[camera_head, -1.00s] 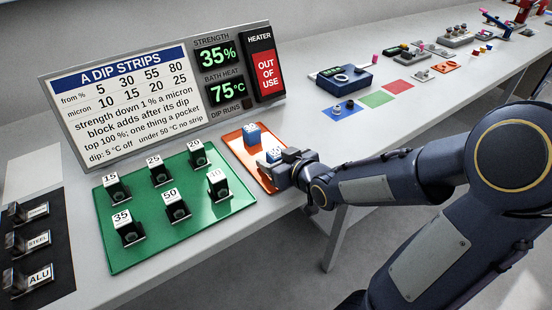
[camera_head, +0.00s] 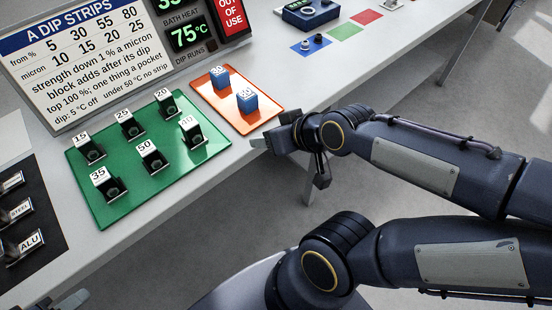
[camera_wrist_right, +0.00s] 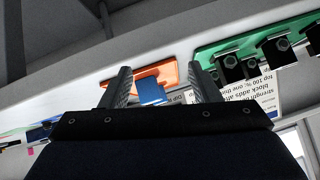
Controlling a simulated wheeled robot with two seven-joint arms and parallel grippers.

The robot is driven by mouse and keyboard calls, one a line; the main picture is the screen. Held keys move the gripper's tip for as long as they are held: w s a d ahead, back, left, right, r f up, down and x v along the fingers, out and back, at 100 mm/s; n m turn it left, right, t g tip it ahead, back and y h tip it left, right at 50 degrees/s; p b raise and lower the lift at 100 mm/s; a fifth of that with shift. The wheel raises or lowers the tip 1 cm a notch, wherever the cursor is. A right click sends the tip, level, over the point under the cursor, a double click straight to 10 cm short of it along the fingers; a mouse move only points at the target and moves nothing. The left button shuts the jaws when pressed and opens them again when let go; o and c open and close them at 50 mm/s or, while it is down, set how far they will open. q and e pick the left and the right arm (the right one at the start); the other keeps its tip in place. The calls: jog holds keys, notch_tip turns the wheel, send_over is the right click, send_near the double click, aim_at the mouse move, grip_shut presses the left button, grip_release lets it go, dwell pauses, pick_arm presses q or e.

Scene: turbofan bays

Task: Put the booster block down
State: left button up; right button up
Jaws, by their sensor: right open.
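Two blue blocks with white numbered tops stand on the orange tray. The rear block (camera_head: 220,80) is near the tray's back; the front block (camera_head: 246,102) stands nearer the table's front edge. I cannot tell by look which is the booster block. The orange tray (camera_head: 262,121) lies right of the green tray. My right gripper (camera_head: 264,142) is open and empty, just off the tray's front corner, apart from both blocks. In the right wrist view a blue block (camera_wrist_right: 151,92) shows beyond the spread fingers (camera_wrist_right: 161,80). A dark part at the bottom left, likely my left gripper (camera_head: 68,299), is mostly cut off.
The green tray (camera_head: 140,186) holds several black holders with numbered white tops. A sign board (camera_head: 95,65) stands behind. Dark holders, one marked ALU (camera_head: 28,244), sit on a black mat at left. Blue, green and red mats (camera_head: 340,31) lie further right.

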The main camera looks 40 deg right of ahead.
jog(key=shift+o, duration=0.4)
jog(key=s+a+g+y, duration=0.1)
jog(key=s+a+g, duration=0.2)
jog(key=s, duration=0.4)
jog(key=shift+s+a+m+y, duration=0.15)
jog(key=shift+a+m+y, duration=0.15)
jog(key=shift+a, duration=0.3)
notch_tip(320, 180, up, 7)
jog(key=n+g+h+p, duration=0.5)
jog(key=n+p, duration=0.9)
jog(key=n, duration=0.7)
send_over(247, 109)
jog(key=g+y, duration=0.1)
notch_tip(247, 109, down, 8)
jog(key=shift+r+p, duration=0.15)
jog(key=shift+p, duration=0.4)
jog(key=c, duration=1.2)
jog(key=shift+r, duration=0.1)
